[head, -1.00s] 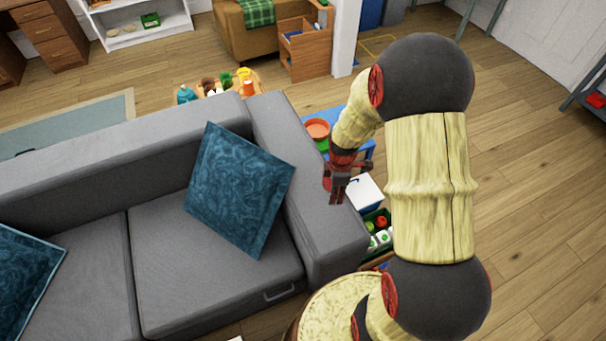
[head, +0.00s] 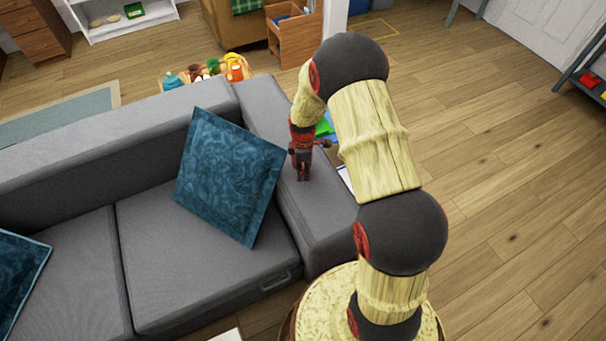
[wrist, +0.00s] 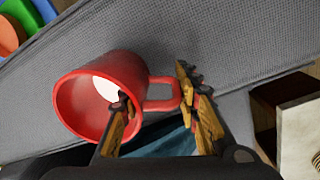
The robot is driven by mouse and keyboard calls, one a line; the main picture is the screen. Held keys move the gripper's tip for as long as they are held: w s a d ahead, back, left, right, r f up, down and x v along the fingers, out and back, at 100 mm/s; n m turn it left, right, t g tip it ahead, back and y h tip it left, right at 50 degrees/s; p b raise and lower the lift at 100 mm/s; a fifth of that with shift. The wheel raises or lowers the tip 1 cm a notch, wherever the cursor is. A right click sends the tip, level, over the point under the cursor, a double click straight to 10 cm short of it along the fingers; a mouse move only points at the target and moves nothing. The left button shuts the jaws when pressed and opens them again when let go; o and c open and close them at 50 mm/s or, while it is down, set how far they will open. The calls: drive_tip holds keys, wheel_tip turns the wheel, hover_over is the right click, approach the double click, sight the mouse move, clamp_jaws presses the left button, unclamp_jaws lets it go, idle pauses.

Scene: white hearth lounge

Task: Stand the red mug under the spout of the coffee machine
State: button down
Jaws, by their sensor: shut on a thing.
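My gripper (wrist: 155,98) is shut on the mug at the handle side, with one finger at the mouth and the other beyond the handle. In the head view my gripper (head: 303,176) hangs over the grey sofa's right armrest; I cannot make out the mug there. I see no coffee machine in either view.
The grey sofa (head: 165,265) with a blue cushion (head: 228,178) fills the left and centre. A low table with small colourful items (head: 232,66) stands behind it. A shelf (head: 130,18) is at the back. Wooden floor (head: 500,190) on the right is clear.

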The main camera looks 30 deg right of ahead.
drive_tip(key=shift+f, duration=0.95)
drive_tip(key=shift+f+b, duration=0.15)
drive_tip(key=shift+b, duration=0.15)
drive_tip(key=c, duration=1.3)
unclamp_jaws()
drive_tip(key=shift+s, duration=0.1)
